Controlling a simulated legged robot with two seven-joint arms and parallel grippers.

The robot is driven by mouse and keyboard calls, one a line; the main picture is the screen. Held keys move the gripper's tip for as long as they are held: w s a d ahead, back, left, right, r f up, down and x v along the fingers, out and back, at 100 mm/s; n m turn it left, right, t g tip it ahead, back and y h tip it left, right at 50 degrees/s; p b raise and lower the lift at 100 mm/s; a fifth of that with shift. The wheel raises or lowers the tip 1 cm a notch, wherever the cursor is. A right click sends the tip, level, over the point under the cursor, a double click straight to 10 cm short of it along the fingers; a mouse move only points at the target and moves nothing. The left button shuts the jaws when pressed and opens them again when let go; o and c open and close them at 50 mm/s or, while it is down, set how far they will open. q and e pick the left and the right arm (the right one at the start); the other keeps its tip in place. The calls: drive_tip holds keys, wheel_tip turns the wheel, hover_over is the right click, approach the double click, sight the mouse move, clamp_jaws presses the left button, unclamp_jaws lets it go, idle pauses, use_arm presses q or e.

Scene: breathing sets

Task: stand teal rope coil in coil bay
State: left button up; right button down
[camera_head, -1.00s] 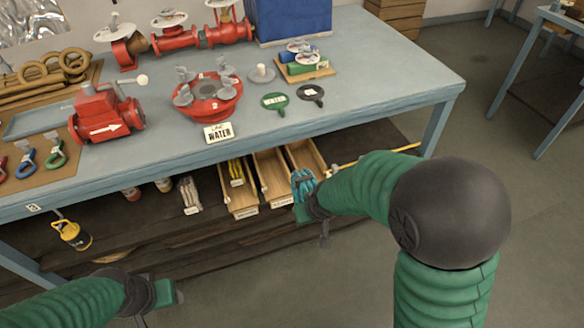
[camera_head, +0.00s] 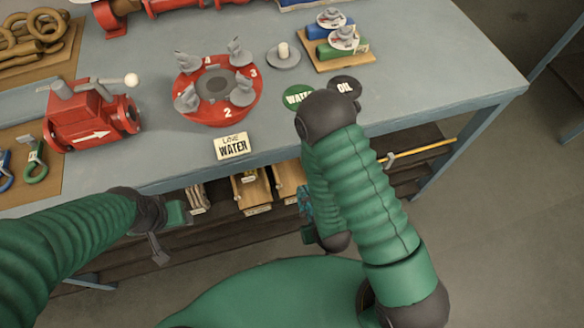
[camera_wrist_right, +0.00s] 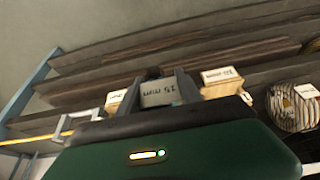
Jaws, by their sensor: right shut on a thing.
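The teal rope coil (camera_head: 304,203) shows only as a small blue-teal patch beside my right forearm, below the table edge. My right gripper is shut on it; the arm hides most of both in the head view. Wooden bays stand on the lower shelf: one at left (camera_head: 253,194) and one in the middle (camera_head: 289,178). The one further right is hidden by my arm. My left gripper (camera_head: 172,228) is away from the coil, its opening unclear.
The blue-grey table (camera_head: 440,75) overhangs the shelf. A striped bundle (camera_wrist_right: 293,108) and a yellow rod (camera_head: 428,151) are on the shelf. Floor at right is clear.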

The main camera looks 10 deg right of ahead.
drive_tip(key=w, duration=0.3)
drive_tip(key=w+a+p, duration=0.1)
drive_tip(key=w, duration=0.1)
drive_tip(key=shift+w+a+r, duration=0.1)
drive_tip(key=shift+w+r, duration=0.05)
drive_tip(key=shift+r, duration=0.1)
drive_tip(key=w, duration=0.6)
drive_tip(key=shift+a+f, duration=0.15)
drive_tip(key=w+f, duration=0.3)
drive_tip(key=w, duration=0.1)
drive_tip(key=shift+w+d+f, duration=0.2)
drive_tip(key=shift+w+f, duration=0.15)
drive_tip(key=shift+a, duration=0.15)
drive_tip(key=c, duration=1.2)
unclamp_jaws()
use_arm(q)
drive_tip(key=shift+s+a+f, duration=0.2)
drive_tip(key=shift+a+f, duration=0.15)
use_arm(e)
drive_tip(key=o, duration=0.4)
drive_tip(key=shift+d, duration=0.2)
